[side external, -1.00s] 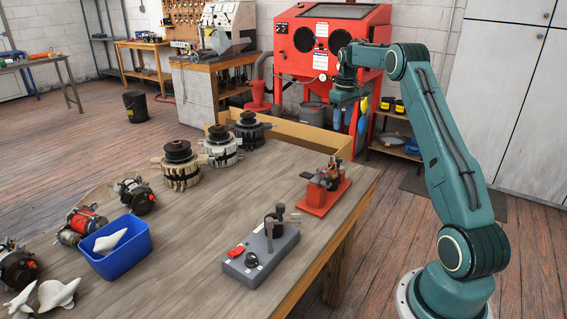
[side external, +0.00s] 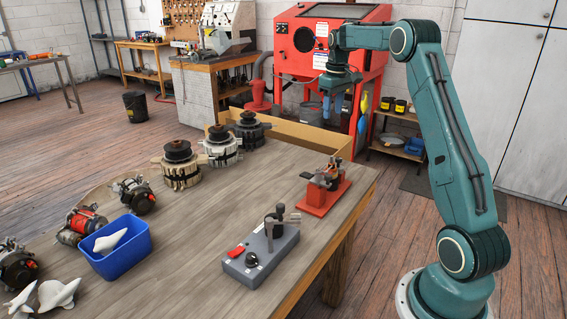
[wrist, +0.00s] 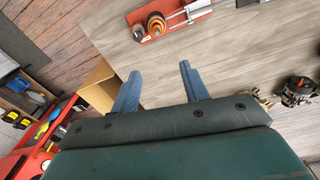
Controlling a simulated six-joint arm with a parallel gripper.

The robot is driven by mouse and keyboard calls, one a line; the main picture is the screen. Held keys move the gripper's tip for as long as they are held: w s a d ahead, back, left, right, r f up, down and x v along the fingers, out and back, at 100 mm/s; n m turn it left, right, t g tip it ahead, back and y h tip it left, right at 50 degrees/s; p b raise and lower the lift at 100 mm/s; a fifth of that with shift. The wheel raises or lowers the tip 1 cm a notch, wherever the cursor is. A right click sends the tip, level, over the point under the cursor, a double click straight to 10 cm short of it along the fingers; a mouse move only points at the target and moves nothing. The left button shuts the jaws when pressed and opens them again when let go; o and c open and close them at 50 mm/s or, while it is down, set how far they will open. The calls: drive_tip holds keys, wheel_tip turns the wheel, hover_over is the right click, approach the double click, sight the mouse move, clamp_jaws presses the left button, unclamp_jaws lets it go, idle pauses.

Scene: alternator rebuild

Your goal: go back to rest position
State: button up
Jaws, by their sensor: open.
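My gripper (side external: 333,105) is in the air beyond the far right end of the workbench (side external: 205,215), in front of the red cabinet in the side view. In the wrist view its two blue fingers (wrist: 160,88) are spread apart with nothing between them. The bench top lies below. The red fixture (side external: 326,190) stands on the bench near its right edge, nearer the camera than the gripper; it also shows at the top of the wrist view (wrist: 172,14).
A grey test box (side external: 262,250) stands at the bench's front edge. Alternators (side external: 180,165) and a blue bin (side external: 116,255) line the far and left sides. A cardboard box (side external: 300,135) sits behind the bench. The bench middle is clear.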

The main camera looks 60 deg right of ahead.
drive_tip(key=s+a+r+t, duration=0.1)
drive_tip(key=s+a+r, duration=0.15)
drive_tip(key=a, duration=0.55)
drive_tip(key=s+a+r+n+t, duration=0.1)
drive_tip(key=s+a+r, duration=0.1)
drive_tip(key=a+r, duration=0.35)
drive_tip(key=s+a+r, duration=0.2)
drive_tip(key=s+a, duration=0.1)
drive_tip(key=a, duration=0.6)
drive_tip(key=s+a+f+t, duration=0.1)
drive_tip(key=s+a+f, duration=0.2)
drive_tip(key=s+a, duration=0.4)
drive_tip(key=s+a+f+n+t, duration=0.1)
drive_tip(key=s+a+f+t, duration=0.1)
drive_tip(key=s+a, duration=0.5)
drive_tip(key=s+f, duration=0.1)
drive_tip(key=s, duration=0.2)
drive_tip(key=shift+s, duration=0.4)
